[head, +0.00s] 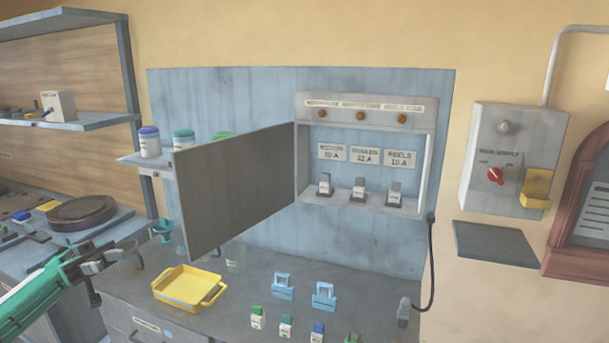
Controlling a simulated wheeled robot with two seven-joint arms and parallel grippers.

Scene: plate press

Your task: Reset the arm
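My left arm, green and white, comes in from the left edge. No held object can be made out. My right gripper is not in view.
A grey fuse cabinet (429,165) hangs on the blue panel, its door (235,185) swung open to the left. A yellow tray (170,291), blue clips (282,286) and several fuses stand on the workbench (235,318). A supply box (512,150) is at right.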

